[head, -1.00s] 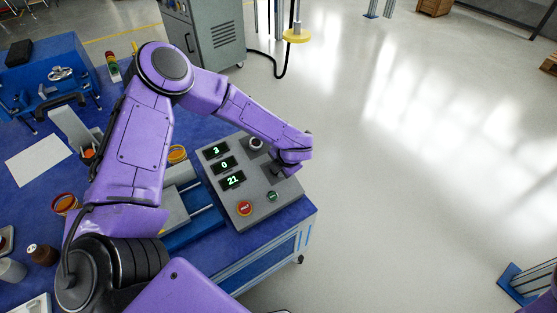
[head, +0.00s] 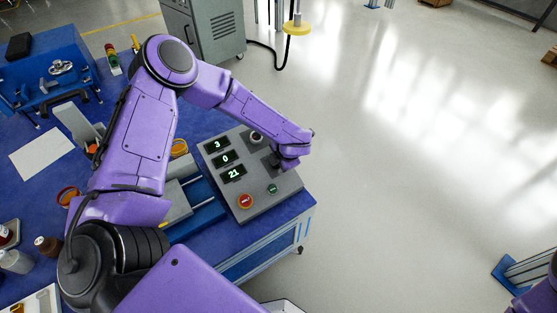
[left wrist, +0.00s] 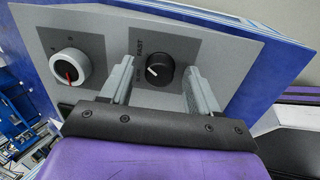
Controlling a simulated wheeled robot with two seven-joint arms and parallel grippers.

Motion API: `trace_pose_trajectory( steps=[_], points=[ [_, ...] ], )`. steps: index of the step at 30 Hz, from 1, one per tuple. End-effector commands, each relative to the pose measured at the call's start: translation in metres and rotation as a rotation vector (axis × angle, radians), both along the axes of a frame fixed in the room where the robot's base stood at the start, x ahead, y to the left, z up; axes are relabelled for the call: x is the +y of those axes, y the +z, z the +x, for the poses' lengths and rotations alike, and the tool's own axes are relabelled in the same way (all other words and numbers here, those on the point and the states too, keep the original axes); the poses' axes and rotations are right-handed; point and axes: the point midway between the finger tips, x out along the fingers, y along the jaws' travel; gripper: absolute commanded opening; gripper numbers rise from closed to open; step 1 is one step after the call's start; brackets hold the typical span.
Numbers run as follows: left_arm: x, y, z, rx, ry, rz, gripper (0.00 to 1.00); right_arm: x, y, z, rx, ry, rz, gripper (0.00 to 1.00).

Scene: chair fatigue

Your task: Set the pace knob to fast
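The pace knob (left wrist: 160,71) is a round black knob with a white pointer line on the grey control panel (head: 222,202). The white line points to the upper left. My left gripper (left wrist: 159,68) is open, with one finger on each side of the knob and visible gaps to it. In the head view my left gripper (head: 279,164) is over the panel's right side and largely hides the knob. My right gripper is not in view.
A white dial with a red pointer (left wrist: 70,68) is left of the knob in the left wrist view. The panel has displays reading 3, 0 and 21, a red button (head: 245,201) and a green button (head: 272,188). The blue table (head: 240,250) ends just beyond the panel.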

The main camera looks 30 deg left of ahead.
Motion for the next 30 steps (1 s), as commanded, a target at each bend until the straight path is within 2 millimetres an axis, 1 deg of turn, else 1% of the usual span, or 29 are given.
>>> trace_pose_trajectory(
  steps=[7, 9, 11, 18, 21, 25, 30],
  points=[
    [0.0, 0.0, 0.0, 0.0, 0.001, 0.0, 0.61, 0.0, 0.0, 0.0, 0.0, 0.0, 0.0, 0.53],
    [-0.002, 0.004, 0.0, -0.001, 0.0, -0.001, 0.61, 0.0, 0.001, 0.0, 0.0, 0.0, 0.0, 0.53],
    [-0.005, 0.011, -0.001, -0.002, 0.0, -0.002, 0.61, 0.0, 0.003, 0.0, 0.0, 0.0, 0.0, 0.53],
    [-0.027, 0.063, -0.012, -0.003, 0.0, -0.001, 0.61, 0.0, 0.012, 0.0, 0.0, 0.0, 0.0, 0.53],
    [-0.035, 0.08, -0.016, -0.002, -0.001, -0.001, 0.61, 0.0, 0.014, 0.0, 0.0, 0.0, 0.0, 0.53],
    [-0.041, 0.092, -0.02, -0.001, 0.0, -0.001, 0.61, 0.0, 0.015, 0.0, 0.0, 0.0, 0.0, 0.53],
    [-0.042, 0.095, -0.021, 0.0, 0.001, -0.001, 0.61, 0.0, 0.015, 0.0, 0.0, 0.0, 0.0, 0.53]
  ],
)
